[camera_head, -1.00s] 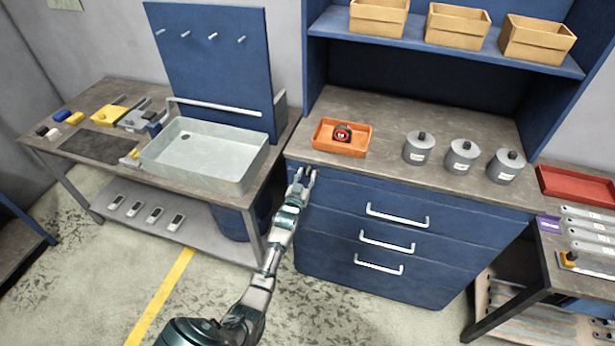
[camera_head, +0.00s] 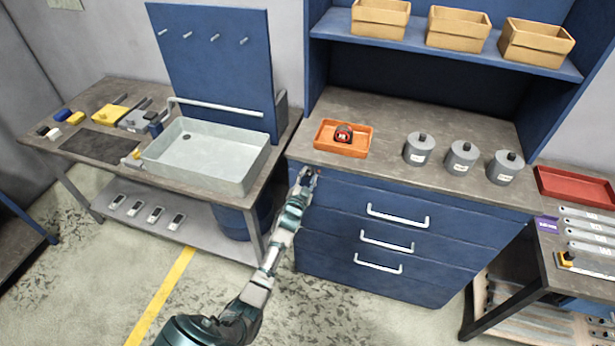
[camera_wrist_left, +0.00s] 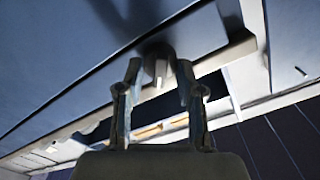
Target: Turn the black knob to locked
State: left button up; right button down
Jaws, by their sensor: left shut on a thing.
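My left gripper (camera_head: 307,174) is at the upper left corner of the blue drawer cabinet (camera_head: 335,232), against the front of the top drawer. In the left wrist view its two fingers (camera_wrist_left: 158,76) stand on either side of a small dark round knob (camera_wrist_left: 157,52) with a pale bar on it. The fingers are shut on this knob. In the head view the gripper hides most of the knob, and its pointing direction cannot be read. My right gripper is not in view.
An orange tray (camera_head: 322,144) with a red and black tape measure (camera_head: 344,133) sits on the counter above the gripper. Several grey lidded canisters (camera_head: 419,149) stand to its right. A sink basin (camera_head: 205,156) is on the bench at left. Three drawer handles (camera_head: 397,215) stick out in front.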

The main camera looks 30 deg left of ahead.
pick_arm(q)
jog(key=m, duration=0.7)
jog(key=m+b, duration=0.1)
jog(key=m, duration=0.2)
jog(key=shift+d+f+m, duration=0.1)
jog(key=shift+f+m, duration=0.2)
jog(key=shift+m, duration=0.4)
jog(key=o, duration=1.1)
jog(key=shift+f, duration=0.1)
jog(key=shift+o, duration=0.2)
jog(key=shift+w, duration=0.15)
jog(key=v, duration=1.2)
